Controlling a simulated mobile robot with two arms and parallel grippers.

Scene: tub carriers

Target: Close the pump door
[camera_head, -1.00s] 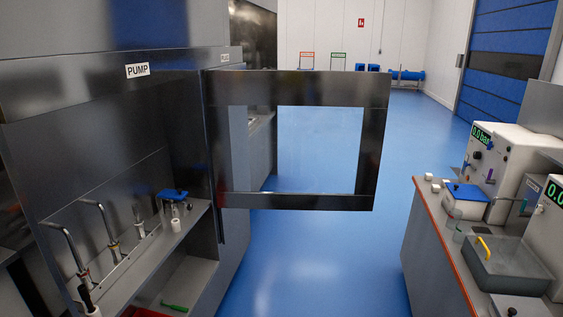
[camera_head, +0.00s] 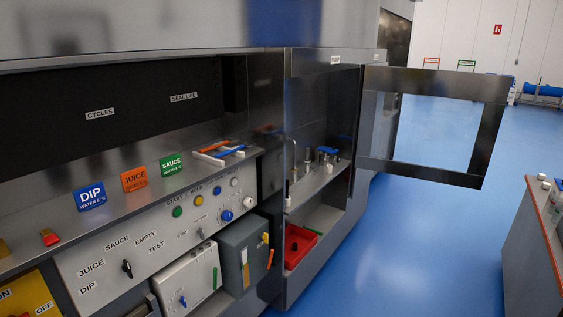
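The pump door (camera_head: 376,164) is a dark metal frame around a large window. It stands wide open, swung out to the right from the cabinet marked PUMP (camera_head: 335,59). The cabinet's opening shows a shelf with metal taps and a blue-topped item (camera_head: 327,150), and a red tray (camera_head: 300,243) lower down. Neither of my grippers shows in the head view, so I cannot see what they hold.
Blue floor (camera_head: 428,260) is clear in front of the door. A grey bench (camera_head: 531,252) stands at the right.

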